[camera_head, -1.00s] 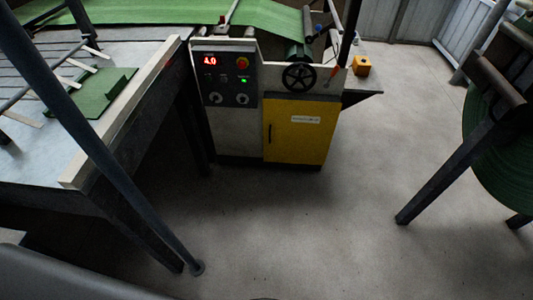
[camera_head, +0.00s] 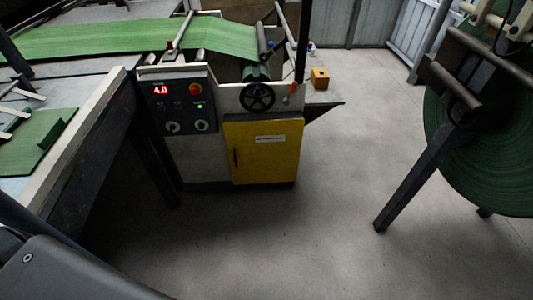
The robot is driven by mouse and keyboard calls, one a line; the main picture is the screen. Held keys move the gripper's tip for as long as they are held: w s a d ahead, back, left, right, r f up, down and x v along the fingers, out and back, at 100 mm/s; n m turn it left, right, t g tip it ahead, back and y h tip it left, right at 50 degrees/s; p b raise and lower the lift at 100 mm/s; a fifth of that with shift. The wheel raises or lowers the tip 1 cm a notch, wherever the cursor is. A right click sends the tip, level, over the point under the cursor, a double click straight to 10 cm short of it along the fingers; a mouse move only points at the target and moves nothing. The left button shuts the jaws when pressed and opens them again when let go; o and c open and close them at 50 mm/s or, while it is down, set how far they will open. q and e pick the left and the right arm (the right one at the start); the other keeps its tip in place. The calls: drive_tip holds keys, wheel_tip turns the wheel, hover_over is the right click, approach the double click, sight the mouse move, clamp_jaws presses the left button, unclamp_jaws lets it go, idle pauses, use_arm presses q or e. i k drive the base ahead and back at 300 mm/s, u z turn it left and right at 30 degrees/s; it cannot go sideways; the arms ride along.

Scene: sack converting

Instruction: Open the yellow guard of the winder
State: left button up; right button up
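The yellow guard (camera_head: 263,155) is a flat panel on the lower front of the machine, with a white label near its top. It looks shut, flush with the frame. A dark vertical handle (camera_head: 236,157) is at its left edge. A black handwheel (camera_head: 257,97) sits just above the guard. A control panel (camera_head: 181,104) with a red "4.0" display, a red knob on yellow and a green light is to the left. Neither of my grippers is in view. A dark grey part at the lower left is probably mine.
A work table (camera_head: 84,140) with green sheet pieces stands at the left. A large green roll (camera_head: 480,150) on a dark stand is at the right. The concrete floor (camera_head: 290,235) before the guard is clear.

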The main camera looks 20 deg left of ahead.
sight(259, 152)
drive_tip(key=z, duration=0.2)
drive_tip(key=i, duration=1.05)
drive_tip(key=u, duration=0.3)
